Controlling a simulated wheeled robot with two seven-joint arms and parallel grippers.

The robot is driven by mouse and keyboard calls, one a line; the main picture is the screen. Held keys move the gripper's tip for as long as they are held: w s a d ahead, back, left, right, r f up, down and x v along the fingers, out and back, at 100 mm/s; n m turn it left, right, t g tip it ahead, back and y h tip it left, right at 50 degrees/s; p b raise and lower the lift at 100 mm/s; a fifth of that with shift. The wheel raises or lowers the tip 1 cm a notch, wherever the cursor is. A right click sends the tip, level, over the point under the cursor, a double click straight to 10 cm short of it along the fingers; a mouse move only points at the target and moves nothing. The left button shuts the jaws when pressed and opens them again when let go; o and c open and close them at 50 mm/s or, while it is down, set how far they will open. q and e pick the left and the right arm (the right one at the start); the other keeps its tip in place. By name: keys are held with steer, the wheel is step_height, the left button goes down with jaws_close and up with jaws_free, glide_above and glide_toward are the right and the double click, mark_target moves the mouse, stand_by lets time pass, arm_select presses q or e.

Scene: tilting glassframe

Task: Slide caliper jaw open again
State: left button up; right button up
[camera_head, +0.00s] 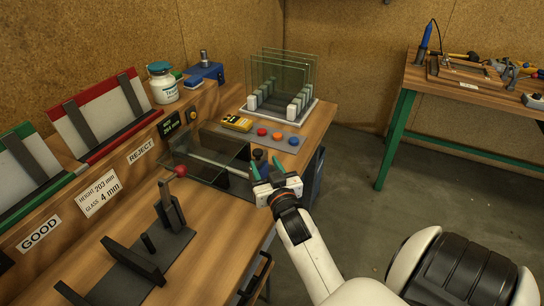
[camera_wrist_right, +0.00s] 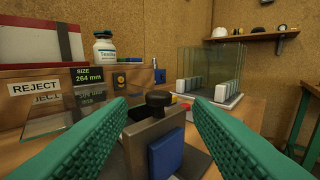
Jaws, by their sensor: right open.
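The caliper jaw is a grey upright block (camera_wrist_right: 137,148) with a black knob (camera_wrist_right: 158,98) on top and a blue pad (camera_wrist_right: 167,154) on its near face. In the head view its black knob (camera_head: 259,155) shows just beyond my right gripper (camera_head: 267,168). In the right wrist view the green fingers of my right gripper (camera_wrist_right: 161,104) are spread, with the knob and block between and beyond them. I cannot tell whether they touch it. A glass pane (camera_head: 222,147) lies left of the jaw. The size display (camera_wrist_right: 88,74) reads 264 mm. My left gripper is out of view.
A rack of upright glass panes (camera_head: 283,72) stands behind the jaw. Coloured buttons (camera_head: 277,135) and a yellow device (camera_head: 237,123) are nearby. A white jar (camera_head: 162,84) stands on the ledge. Black brackets (camera_head: 130,262) stand at the front left. A second bench (camera_head: 455,88) is at right.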

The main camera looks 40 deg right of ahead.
steer(key=v, duration=0.5)
steer(key=shift+s+a+b, duration=0.1)
steer(key=shift+s+b, duration=0.15)
steer(key=shift+b, duration=0.15)
